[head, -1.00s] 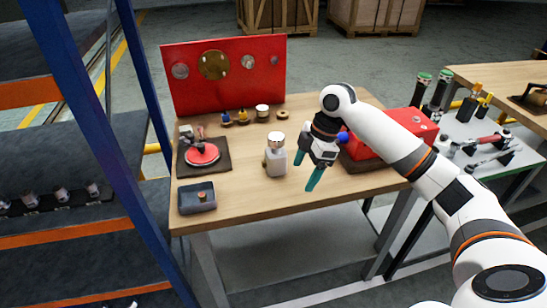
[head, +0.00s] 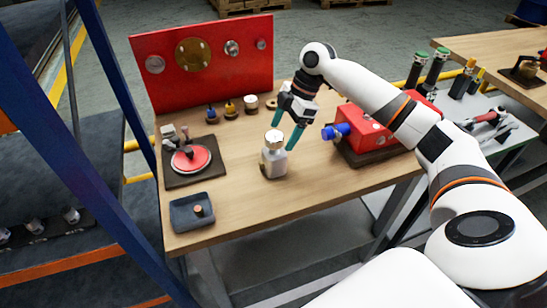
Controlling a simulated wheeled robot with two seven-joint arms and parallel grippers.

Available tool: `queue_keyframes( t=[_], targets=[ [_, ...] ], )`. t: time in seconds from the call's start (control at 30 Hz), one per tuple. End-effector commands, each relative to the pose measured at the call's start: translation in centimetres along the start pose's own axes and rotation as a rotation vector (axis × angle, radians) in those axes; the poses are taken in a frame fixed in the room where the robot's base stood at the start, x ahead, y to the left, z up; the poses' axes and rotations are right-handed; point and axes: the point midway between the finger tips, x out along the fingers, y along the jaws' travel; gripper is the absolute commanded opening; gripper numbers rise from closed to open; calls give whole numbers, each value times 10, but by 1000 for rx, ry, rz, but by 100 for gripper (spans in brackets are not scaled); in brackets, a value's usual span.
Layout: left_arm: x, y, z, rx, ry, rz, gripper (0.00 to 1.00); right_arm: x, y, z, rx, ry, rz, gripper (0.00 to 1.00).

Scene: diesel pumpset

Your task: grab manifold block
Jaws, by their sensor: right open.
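A silver-grey block with a round, pale-topped cap (head: 274,163), which looks like the manifold block, stands upright on the wooden table near its middle. My right gripper (head: 283,138) is open, with its teal fingers pointing down close to the block's cap. The left finger is partly hidden behind the cap, and the right finger is at the cap's right side. I cannot tell whether either finger touches it. My left gripper is not in view.
A red block with a blue fitting (head: 337,131) is to the right. A red disc (head: 191,159) on a dark plate and a grey tray (head: 178,217) are at the left. A red panel (head: 205,85) stands behind. The table front (head: 300,202) is bare.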

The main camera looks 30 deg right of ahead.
Motion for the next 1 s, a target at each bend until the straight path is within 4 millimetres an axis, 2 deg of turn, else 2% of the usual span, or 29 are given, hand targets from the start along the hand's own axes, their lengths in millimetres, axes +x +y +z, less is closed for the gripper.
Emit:
queue_keyframes(
  t=[0.13, 0.27, 0.4, 0.53, 0.83, 1.0],
  targets=[
    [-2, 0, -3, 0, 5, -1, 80, 13, 0, 0, 0, 1, -1, 80],
    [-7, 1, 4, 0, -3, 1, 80, 23, 2, 2, 0, 1, 2, 80],
    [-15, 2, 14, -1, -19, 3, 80, 44, 5, 5, 0, 1, 3, 80],
    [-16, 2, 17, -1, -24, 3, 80, 61, 4, 4, 1, 0, 1, 80],
    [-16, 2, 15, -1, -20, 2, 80, 66, 4, 3, 0, 2, -2, 80],
    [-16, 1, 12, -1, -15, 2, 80, 66, 4, 3, 0, 1, -2, 52]
  ],
)
